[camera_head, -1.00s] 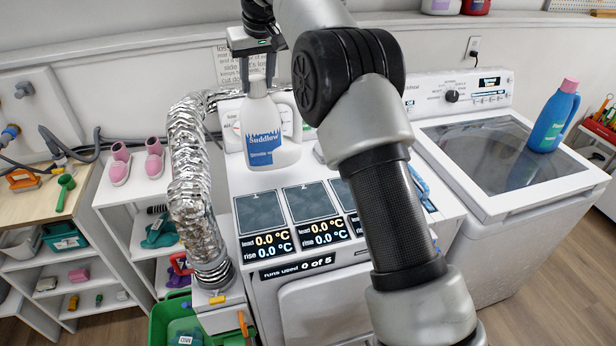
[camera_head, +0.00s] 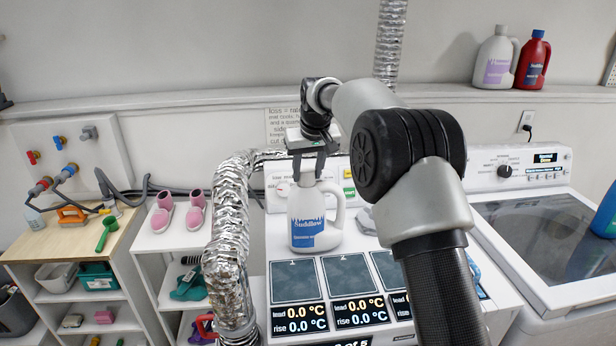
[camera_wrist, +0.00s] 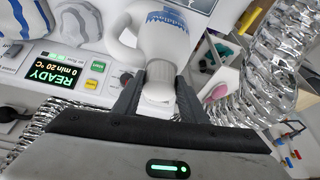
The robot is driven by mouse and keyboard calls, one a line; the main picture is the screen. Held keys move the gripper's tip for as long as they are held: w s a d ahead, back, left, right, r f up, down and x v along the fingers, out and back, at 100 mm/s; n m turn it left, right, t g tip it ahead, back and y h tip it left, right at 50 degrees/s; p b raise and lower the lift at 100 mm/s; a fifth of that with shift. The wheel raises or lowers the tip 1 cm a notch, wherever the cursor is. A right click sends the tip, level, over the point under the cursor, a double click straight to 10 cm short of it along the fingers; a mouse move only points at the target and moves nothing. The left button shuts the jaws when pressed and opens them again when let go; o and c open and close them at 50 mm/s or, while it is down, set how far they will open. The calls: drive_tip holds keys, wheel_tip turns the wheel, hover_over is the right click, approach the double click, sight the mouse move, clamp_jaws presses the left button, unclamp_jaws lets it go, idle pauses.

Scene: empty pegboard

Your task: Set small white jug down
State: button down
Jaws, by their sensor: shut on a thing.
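The small white jug (camera_head: 336,236) has a side handle and a blue-and-white label. It is upright above or on the white machine top, behind the dark square pads; I cannot tell whether its base touches. My gripper (camera_head: 308,168) comes from above and is shut on the jug's neck and cap. In the wrist view, my gripper (camera_wrist: 158,88) has a finger on each side of the white cap, and the jug's body (camera_wrist: 168,38) with its handle extends beyond.
The dark pads (camera_head: 350,275) with temperature readouts lie in front of the jug. A silver foil duct (camera_head: 228,240) stands close on its left. A control panel (camera_head: 278,194) is behind it. A pale lump (camera_head: 367,220) sits to its right, near my arm.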

drive_tip(key=shift+f, duration=0.55)
drive_tip(key=c, duration=1.1)
unclamp_jaws()
drive_tip(key=shift+f, duration=0.1)
